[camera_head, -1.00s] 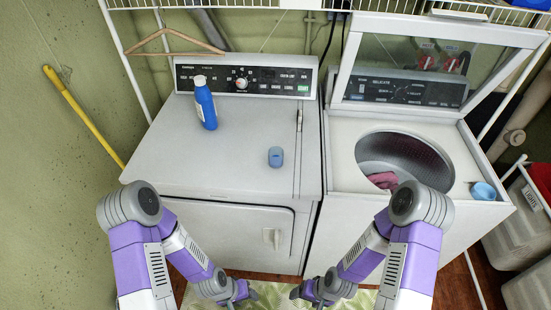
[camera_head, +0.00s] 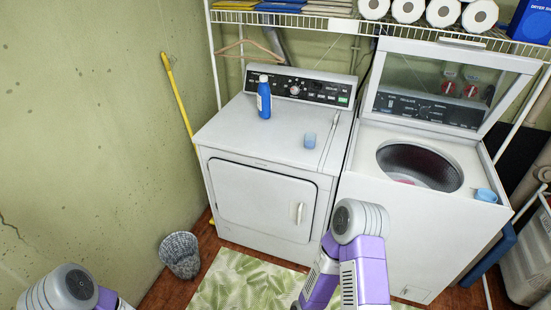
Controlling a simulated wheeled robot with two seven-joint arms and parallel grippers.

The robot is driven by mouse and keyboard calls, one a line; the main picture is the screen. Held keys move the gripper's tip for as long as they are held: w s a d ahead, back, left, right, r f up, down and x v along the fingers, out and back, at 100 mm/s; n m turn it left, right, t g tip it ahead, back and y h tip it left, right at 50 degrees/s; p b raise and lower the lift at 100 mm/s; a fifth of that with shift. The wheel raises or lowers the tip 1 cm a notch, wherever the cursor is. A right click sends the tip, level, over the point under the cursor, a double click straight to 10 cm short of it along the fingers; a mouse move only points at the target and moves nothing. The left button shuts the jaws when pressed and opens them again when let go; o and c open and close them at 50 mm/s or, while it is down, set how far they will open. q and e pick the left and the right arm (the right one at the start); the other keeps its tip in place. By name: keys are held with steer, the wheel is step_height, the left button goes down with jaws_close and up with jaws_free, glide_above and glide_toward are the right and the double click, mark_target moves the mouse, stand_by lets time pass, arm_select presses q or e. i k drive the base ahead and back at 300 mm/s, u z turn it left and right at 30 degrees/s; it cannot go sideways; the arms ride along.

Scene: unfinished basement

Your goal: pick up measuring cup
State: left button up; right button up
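A small light-blue cup (camera_head: 310,139) stands upright on top of the white dryer (camera_head: 262,175), near its right edge. A second light-blue cup (camera_head: 486,195) sits at the right front corner of the washer top. I cannot tell for certain which of the two is the measuring cup. Both are clear of my arms. My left arm shows only as a link at the bottom left corner, and its gripper is out of the picture. My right arm hangs down in front of the washer, and its gripper is not clearly visible at the bottom edge.
A blue bottle (camera_head: 264,97) stands at the back of the dryer. The washer (camera_head: 400,235) has its lid up, with reddish cloth (camera_head: 405,181) in the drum. A leaf-patterned rug (camera_head: 238,281) lies in front of the dryer.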

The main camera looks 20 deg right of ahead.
mark_target(310, 141)
steer(key=z, duration=0.85)
steer(key=i, duration=1.35)
steer(key=u, duration=0.25)
